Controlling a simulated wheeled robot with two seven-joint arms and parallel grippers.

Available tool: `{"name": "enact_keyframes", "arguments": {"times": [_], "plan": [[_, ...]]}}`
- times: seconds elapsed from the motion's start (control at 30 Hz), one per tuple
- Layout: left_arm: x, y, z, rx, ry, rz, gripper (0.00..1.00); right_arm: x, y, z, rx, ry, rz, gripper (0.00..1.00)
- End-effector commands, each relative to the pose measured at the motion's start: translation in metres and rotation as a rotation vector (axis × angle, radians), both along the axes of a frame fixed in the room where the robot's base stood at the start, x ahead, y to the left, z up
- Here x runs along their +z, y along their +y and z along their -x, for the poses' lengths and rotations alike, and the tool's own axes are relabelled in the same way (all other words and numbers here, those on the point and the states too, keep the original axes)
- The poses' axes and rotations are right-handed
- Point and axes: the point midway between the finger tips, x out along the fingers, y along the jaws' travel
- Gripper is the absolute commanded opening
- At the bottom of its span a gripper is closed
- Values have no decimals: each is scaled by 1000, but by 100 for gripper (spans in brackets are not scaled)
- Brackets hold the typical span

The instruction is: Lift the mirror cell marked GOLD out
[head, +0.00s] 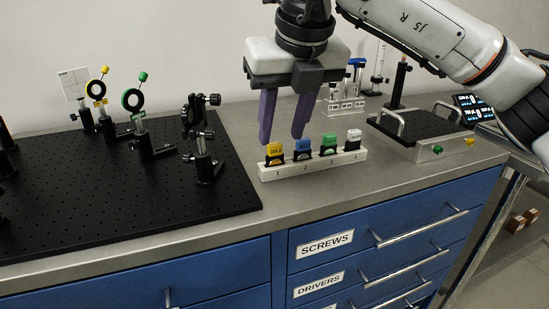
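The mirror cell marked GOLD (275,149) has a yellow top and a black lower part. It stands upright in the leftmost slot, numbered 1, of a white rack (312,165) on the grey bench. Blue, green and white cells stand in the slots to its right. My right gripper (282,138) points down from above at the rack's left end. Its two purple fingers are spread apart, one left of the yellow cell and one above the blue cell, with nothing visible held. Whether the fingers are in front of or behind the cells is hard to tell. My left gripper is out of view.
A black breadboard (80,200) with several optic mounts fills the left of the bench. Bare bench (225,235) lies in front of the rack, above blue drawers (380,245).

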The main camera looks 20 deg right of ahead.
Motion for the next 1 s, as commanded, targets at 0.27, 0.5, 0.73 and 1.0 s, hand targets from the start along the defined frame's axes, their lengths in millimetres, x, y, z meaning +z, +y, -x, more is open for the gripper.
{"name": "enact_keyframes", "arguments": {"times": [0.27, 0.5, 0.73, 1.0], "plan": [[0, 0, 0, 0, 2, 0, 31, -31, 3, -18, 2, 3, 1, 36], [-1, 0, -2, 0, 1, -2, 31, -51, 4, -27, 4, 0, -1, 36], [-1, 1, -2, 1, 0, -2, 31, -51, 4, -27, 4, 0, -1, 31], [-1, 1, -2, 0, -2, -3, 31, -50, 4, -27, 3, -1, -1, 12]]}}
